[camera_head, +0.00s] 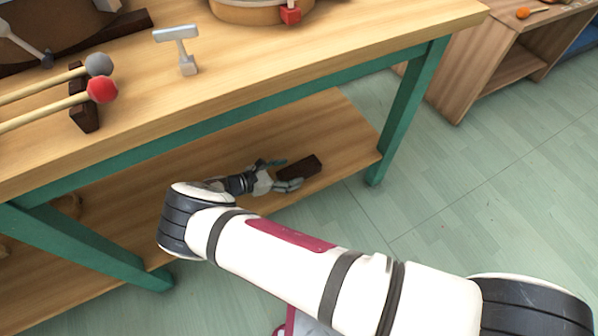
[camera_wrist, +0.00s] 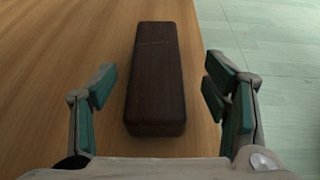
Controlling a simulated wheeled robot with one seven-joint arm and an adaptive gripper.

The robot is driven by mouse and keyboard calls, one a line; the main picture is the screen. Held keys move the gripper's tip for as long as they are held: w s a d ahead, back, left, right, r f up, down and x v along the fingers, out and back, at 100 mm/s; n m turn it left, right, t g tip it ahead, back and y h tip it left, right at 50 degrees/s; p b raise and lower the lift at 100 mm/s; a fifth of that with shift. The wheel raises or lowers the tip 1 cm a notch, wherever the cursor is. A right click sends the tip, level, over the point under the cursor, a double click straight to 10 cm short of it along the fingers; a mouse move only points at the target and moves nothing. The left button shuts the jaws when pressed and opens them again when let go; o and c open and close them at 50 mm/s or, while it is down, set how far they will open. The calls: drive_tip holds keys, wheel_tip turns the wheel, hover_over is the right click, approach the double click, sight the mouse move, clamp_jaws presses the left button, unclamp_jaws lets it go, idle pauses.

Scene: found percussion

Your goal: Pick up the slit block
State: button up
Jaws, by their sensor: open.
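The slit block is a dark brown wooden block (camera_head: 299,168) lying on the lower shelf of the table, near the shelf's right end. In the wrist view the block (camera_wrist: 157,80) lies lengthwise, with a thin line across its top. My gripper (camera_head: 279,174) is beside the block at shelf level. In the wrist view my gripper (camera_wrist: 165,95) is open, with one green-padded finger on each side of the block's near end. Gaps show between the fingers and the block. The block's underside is hidden.
The lower shelf (camera_head: 340,130) sits beneath the tabletop (camera_head: 350,35) and its green frame (camera_head: 408,115). Two mallets (camera_head: 60,105) on a dark rest and a metal T-shaped piece (camera_head: 180,50) lie above. Green floor is open at right, before a wooden cabinet (camera_head: 470,80).

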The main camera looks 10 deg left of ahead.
sight(296, 170)
drive_tip(key=b+x, duration=0.2)
drive_tip(key=x, duration=0.3)
drive_tip(key=shift+w+a, duration=0.15)
drive_tip(key=shift+r, duration=0.1)
drive_tip(key=c, duration=1.4)
drive_tip(key=shift+c, duration=0.2)
